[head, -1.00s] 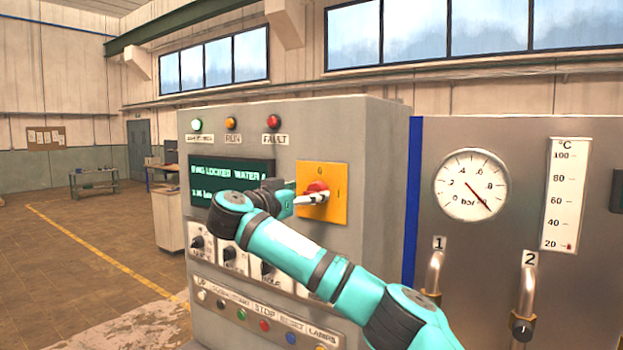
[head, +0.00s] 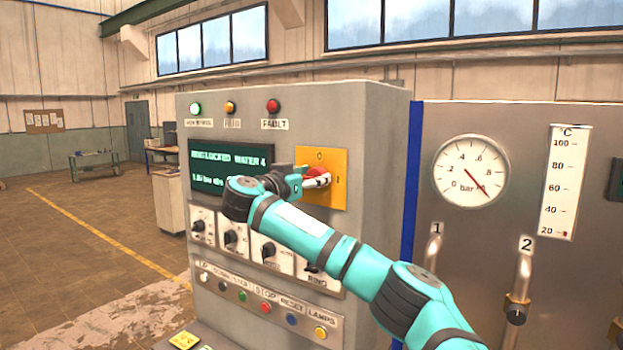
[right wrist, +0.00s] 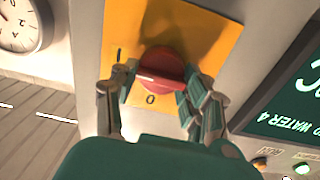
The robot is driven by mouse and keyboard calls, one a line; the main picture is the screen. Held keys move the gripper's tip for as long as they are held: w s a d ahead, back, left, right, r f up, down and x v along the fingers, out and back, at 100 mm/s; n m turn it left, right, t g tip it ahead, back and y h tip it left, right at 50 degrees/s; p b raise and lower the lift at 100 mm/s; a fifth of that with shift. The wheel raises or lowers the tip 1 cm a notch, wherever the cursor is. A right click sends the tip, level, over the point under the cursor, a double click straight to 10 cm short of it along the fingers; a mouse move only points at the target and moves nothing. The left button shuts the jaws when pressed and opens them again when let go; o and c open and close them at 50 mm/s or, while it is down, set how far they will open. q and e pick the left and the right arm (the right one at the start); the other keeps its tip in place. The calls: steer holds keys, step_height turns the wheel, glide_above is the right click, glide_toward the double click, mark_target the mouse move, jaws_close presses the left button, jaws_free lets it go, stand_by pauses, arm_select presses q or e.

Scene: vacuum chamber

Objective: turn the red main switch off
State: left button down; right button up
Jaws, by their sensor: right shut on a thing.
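The red main switch (head: 314,172) is a round knob on a yellow plate (head: 333,159) at the upper right of the grey cabinet's front. An O mark is at the plate's top and an I mark at its right. My right gripper (head: 318,181) reaches it from the left and is shut on the knob. In the right wrist view the knob (right wrist: 163,63) sits between the fingers (right wrist: 160,83), and its pale line lies roughly crosswise, toward the I mark at the left. The fingers partly hide the knob in the head view. My left gripper is not in view.
The display (head: 230,166) is left of the switch. Rotary knobs (head: 233,240) and a row of coloured buttons (head: 265,308) lie below my arm. A steel panel with a pressure gauge (head: 471,171) and pipe handles (head: 523,283) stands at the right. Open floor lies left.

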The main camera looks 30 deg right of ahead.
steer(key=shift+f+b, duration=0.15)
steer(key=shift+b, duration=0.4)
steer(key=n+b, duration=0.1)
steer(key=b, duration=0.1)
steer(key=n+b, duration=0.1)
steer(key=b, duration=0.1)
steer(key=shift+w+a+f+n+b, duration=0.1)
steer(key=shift+f+n+b, duration=0.1)
steer(key=shift+n+b, duration=0.15)
steer(key=shift+r+n+b, duration=0.2)
steer(key=shift+n+b, duration=0.4)
steer(key=shift+n, duration=0.25)
steer(key=n, duration=0.2)
steer(key=shift+r+n, duration=0.1)
steer(key=shift+n, duration=0.3)
steer(key=n, duration=0.3)
steer(key=shift+w+n+b, duration=0.1)
steer(key=shift+n+b, duration=0.2)
steer(key=shift+b, duration=0.1)
steer(key=n, duration=0.3)
steer(key=shift+n, duration=2.1)
